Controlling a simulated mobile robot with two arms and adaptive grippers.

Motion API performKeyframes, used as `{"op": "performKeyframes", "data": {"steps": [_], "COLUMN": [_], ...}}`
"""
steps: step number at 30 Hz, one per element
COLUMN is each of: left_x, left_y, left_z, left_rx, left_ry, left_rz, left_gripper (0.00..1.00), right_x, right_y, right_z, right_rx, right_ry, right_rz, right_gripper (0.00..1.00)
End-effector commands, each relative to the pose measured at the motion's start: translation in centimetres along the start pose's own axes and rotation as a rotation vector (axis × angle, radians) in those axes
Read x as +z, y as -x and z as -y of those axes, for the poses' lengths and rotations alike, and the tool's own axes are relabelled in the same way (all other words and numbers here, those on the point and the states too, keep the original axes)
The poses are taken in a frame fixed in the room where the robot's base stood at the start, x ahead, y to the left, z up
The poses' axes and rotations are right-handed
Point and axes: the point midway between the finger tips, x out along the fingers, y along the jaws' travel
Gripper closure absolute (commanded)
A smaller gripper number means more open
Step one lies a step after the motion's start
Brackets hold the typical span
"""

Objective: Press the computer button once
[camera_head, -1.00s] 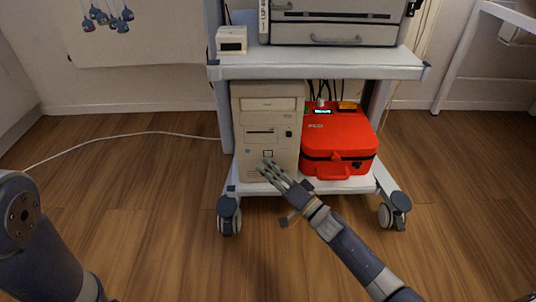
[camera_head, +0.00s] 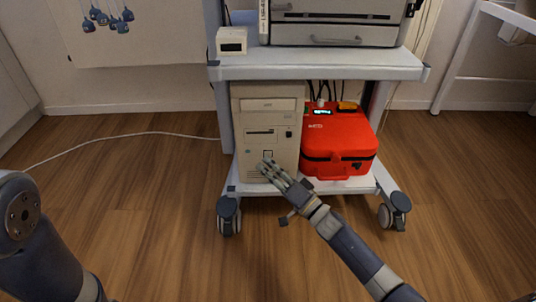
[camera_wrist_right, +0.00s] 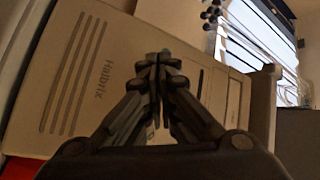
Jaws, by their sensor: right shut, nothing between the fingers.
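The computer (camera_head: 270,105) is a beige tower standing upright on the lower shelf of a cart. A square button (camera_head: 268,154) shows low on its front face, just above my right fingertips. My right gripper (camera_head: 266,167) is shut and empty, with its tips at the lower front of the tower. Whether the tips touch the case cannot be told. In the right wrist view the shut fingers (camera_wrist_right: 158,62) lie in front of the computer's front face (camera_wrist_right: 120,60), which shows vents and lettering; they hide part of it. My left arm shows at the left edge, its gripper out of view.
A red case (camera_head: 338,140) sits right of the computer on the same shelf (camera_head: 345,186). The upper shelf (camera_head: 320,68) holds a grey device (camera_head: 335,30) and a small white box (camera_head: 231,40). A white cable (camera_head: 130,137) crosses the floor. The cart has wheels.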

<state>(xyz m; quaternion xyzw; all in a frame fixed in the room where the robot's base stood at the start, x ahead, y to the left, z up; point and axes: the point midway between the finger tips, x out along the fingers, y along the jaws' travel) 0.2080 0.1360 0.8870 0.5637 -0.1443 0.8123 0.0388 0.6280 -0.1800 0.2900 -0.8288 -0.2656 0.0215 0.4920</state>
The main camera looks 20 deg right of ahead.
Motion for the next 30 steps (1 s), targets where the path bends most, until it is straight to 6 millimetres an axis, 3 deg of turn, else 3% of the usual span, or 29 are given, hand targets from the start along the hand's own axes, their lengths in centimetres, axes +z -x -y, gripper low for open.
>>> {"op": "performKeyframes", "data": {"steps": [30], "left_x": [0.02], "left_y": [-0.09], "left_z": [0.02], "left_rx": [0.000], "left_ry": [0.000], "left_rz": [0.000], "left_gripper": [0.57], "right_x": [-0.51], "right_y": [-0.69], "right_z": [-0.43], "right_rx": [-0.001], "right_ry": [0.000], "right_rz": [0.000], "right_gripper": [1.00]}}
